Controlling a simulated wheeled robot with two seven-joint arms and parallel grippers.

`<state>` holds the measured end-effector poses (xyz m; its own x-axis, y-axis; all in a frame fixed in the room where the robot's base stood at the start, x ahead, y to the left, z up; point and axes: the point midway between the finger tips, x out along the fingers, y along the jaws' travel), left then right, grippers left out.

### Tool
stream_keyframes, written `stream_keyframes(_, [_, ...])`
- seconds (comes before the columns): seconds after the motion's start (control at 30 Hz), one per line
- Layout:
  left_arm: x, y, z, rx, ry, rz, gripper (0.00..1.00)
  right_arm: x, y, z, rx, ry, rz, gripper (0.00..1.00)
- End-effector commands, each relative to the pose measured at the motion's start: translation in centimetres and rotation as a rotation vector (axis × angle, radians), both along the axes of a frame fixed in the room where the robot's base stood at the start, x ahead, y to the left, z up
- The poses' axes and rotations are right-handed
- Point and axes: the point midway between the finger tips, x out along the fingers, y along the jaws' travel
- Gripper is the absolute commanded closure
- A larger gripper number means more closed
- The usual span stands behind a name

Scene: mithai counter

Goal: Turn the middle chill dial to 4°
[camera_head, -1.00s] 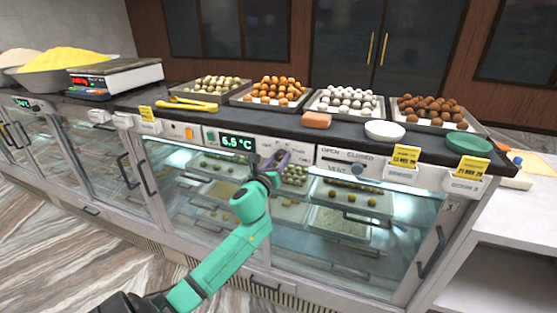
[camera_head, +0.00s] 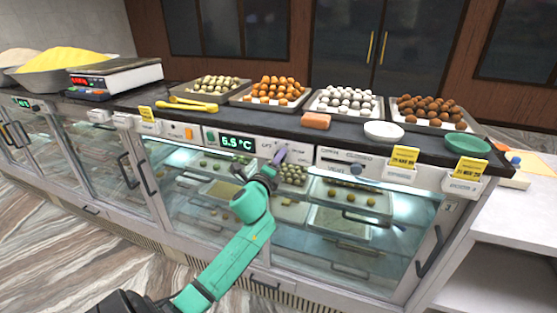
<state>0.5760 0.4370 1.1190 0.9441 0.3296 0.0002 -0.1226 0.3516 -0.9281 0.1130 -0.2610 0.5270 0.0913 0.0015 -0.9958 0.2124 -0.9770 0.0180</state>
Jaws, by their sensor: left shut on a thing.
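The middle chill dial (camera_head: 281,154) is on the white control strip of the counter front, just right of a green-lit temperature display (camera_head: 237,142) that reads about 6.9 °C; its last digit is not sharp. My left gripper (camera_head: 279,160), on a teal arm from below, is shut on the dial. The gripper partly covers the dial and its scale, so I cannot read where the pointer stands. My right gripper is not in view.
A vent slider (camera_head: 357,169) is to the right of the dial, and an orange switch (camera_head: 188,132) is to the left. Glass doors lie below.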

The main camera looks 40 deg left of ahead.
Motion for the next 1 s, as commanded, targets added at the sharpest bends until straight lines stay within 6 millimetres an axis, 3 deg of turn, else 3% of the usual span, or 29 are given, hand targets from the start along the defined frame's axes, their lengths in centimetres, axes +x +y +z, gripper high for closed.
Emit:
stream_keyframes(0.33, [0.01,-0.03,0.05,-0.163,-0.057,0.000,1.00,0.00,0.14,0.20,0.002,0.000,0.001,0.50])
stream_keyframes(0.9, [0.01,-0.03,0.05,-0.196,-0.069,0.000,1.00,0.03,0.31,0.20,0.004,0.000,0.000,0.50])
stream_keyframes(0.93, [0.01,-0.03,0.05,-0.196,-0.069,0.000,0.49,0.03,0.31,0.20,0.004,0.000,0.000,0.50])
stream_keyframes(1.0, [0.01,-0.03,0.05,-0.196,-0.069,0.000,0.23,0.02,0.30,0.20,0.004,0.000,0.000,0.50])
